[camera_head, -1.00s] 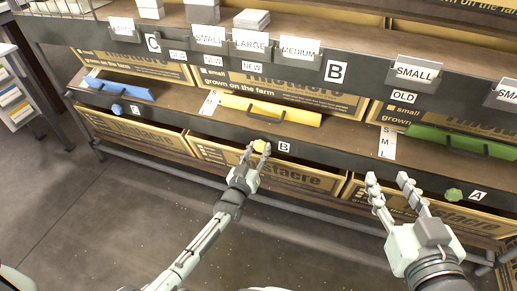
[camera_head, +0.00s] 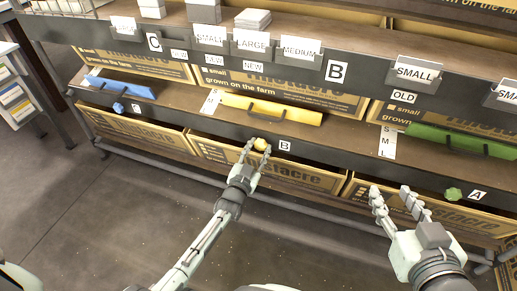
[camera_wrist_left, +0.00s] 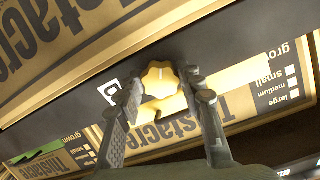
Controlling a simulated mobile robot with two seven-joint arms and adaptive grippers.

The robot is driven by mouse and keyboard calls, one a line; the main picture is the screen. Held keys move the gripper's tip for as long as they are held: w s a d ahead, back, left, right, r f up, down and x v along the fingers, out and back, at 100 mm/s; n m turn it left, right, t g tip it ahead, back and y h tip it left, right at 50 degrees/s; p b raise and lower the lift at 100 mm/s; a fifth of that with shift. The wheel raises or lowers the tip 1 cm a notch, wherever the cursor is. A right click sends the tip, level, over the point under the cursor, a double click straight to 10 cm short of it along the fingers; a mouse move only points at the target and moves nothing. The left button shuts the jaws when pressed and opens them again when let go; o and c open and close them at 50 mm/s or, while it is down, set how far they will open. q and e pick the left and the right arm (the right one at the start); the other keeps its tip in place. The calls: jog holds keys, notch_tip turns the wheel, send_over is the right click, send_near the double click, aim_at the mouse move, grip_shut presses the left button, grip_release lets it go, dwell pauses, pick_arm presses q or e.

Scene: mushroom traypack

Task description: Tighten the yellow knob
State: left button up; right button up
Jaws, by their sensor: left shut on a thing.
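The yellow knob (camera_head: 261,145) sits on the dark shelf edge, left of the B label. My left gripper (camera_head: 256,147) has its two fingers around the knob, one on each side. In the left wrist view the lobed knob (camera_wrist_left: 160,77) shows between the fingertips of my left gripper (camera_wrist_left: 158,92), with a pale mark on its face. My right gripper (camera_head: 388,193) is open and empty in front of the shelf, left of the green knob.
A blue knob (camera_head: 118,108) and a green knob (camera_head: 453,195) sit on the same shelf edge (camera_head: 340,162). Blue, yellow (camera_head: 272,108) and green handled pieces lie on the shelf above. Cardboard boxes (camera_head: 270,170) stand below. The floor in front is clear.

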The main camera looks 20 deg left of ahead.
pick_arm(q)
jog(key=o, duration=1.2)
jog(key=shift+c, duration=0.2)
notch_tip(320, 180, up, 10)
